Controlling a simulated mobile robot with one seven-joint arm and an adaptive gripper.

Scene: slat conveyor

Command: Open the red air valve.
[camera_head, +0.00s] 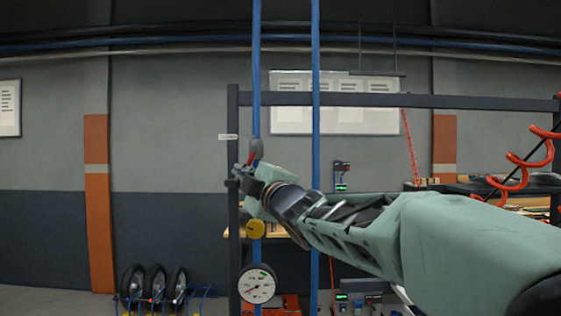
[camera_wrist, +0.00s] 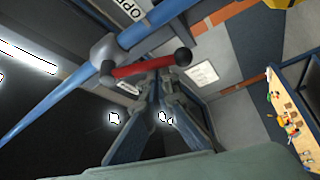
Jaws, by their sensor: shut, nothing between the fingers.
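The red air valve (camera_wrist: 145,69) shows in the wrist view as a short red lever with a dark round knob at its right end. Its grey body sits on a blue pipe (camera_wrist: 60,100), and the lever lies at an angle to that pipe. In the head view the red lever (camera_head: 253,158) is small, on the left blue pipe, and partly hidden by my gripper. My gripper (camera_wrist: 157,78) is shut and empty. Its fingertips are right at the lever, at about mid-length; I cannot tell whether they touch it. In the head view my gripper (camera_head: 238,174) is just below the lever.
A round white gauge (camera_head: 257,284) and a yellow round part (camera_head: 255,229) sit lower on the same pipe. A second blue pipe (camera_head: 315,130) runs upright to the right. A dark frame post (camera_head: 233,130) stands close at left. A partly cropped sign (camera_wrist: 130,10) shows above the valve.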

